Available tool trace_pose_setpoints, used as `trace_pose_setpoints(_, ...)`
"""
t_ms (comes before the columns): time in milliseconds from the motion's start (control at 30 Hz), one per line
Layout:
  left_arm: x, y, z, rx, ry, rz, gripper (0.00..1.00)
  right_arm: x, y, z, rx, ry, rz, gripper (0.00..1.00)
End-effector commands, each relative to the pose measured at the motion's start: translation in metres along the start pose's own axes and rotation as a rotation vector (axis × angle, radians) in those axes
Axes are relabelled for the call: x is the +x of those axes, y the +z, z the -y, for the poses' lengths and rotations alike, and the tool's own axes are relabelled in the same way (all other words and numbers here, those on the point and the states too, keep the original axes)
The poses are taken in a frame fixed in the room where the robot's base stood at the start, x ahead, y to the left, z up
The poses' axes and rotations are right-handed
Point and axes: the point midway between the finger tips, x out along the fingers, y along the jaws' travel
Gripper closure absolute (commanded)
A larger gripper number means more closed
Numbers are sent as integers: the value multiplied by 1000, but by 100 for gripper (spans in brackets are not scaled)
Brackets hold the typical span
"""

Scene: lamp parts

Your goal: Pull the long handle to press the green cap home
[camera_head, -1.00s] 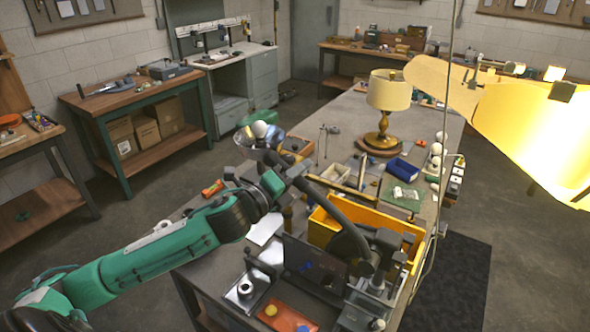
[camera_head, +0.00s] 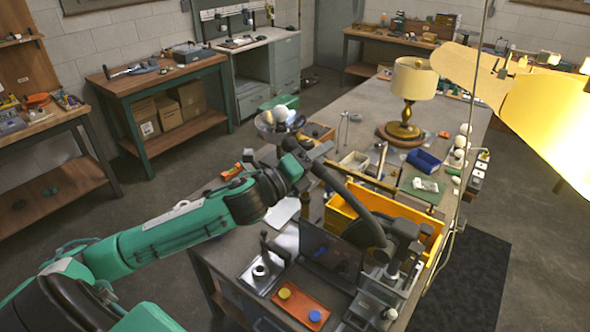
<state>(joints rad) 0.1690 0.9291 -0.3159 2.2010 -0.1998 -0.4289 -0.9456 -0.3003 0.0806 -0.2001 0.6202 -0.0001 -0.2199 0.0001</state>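The long handle (camera_head: 352,211) is a dark curved lever. It rises from the press (camera_head: 405,240) on the near part of the bench and runs up and left to my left gripper (camera_head: 312,158). The gripper is at the handle's upper end, but its fingers are small and dark, so I cannot tell whether they are shut on it. I cannot make out the green cap; the dark upright panel and the press body hide the pressing spot. My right gripper is not in view.
A yellow bin (camera_head: 342,214) stands behind the handle. A metal bowl (camera_head: 268,128) with pale balls is beyond the gripper. A lamp (camera_head: 414,80), a blue bin (camera_head: 422,161) and a green mat (camera_head: 407,186) lie farther along the bench. A cord (camera_head: 468,175) hangs at the right.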

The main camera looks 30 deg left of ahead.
Motion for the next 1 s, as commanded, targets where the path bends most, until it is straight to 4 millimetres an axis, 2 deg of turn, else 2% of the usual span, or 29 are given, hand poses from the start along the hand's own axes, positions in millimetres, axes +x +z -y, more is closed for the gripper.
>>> trace_pose_setpoints(400,-53,-2,-3,4,-1,-3,52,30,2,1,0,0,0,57)
trace_pose_setpoints(1000,-103,-1,-2,3,-1,-3,52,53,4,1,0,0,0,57)
